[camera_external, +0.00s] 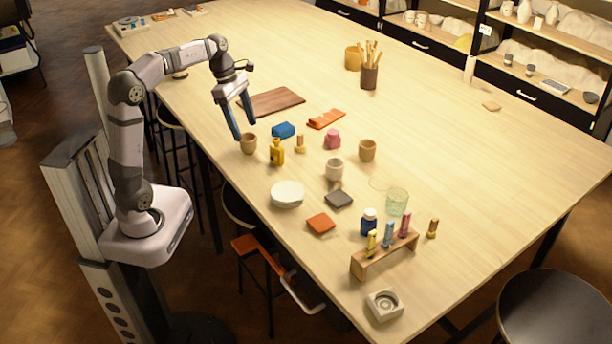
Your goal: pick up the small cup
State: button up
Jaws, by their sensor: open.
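My gripper (245,130) is open, its two blue fingers pointing down at the left part of the table. A small brown cup (249,145) stands upright close to the fingertips. I cannot tell whether they touch it. A greenish clear glass (397,202) stands farther right. I cannot tell which cup is the small one meant. Nothing shows between my fingers.
Near the brown cup are a yellow bottle (277,153), a blue block (283,131) and a wooden board (271,102). A white bowl (287,195), grey tile (338,199), orange tile (321,223), pink object (332,139) and wooden rack (385,255) stand rightward. The table's far right is mostly clear.

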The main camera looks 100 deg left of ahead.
aim_at(248, 138)
jog(key=shift+x, duration=2.55)
jog(key=shift+s, duration=0.1)
jog(key=c, duration=1.1)
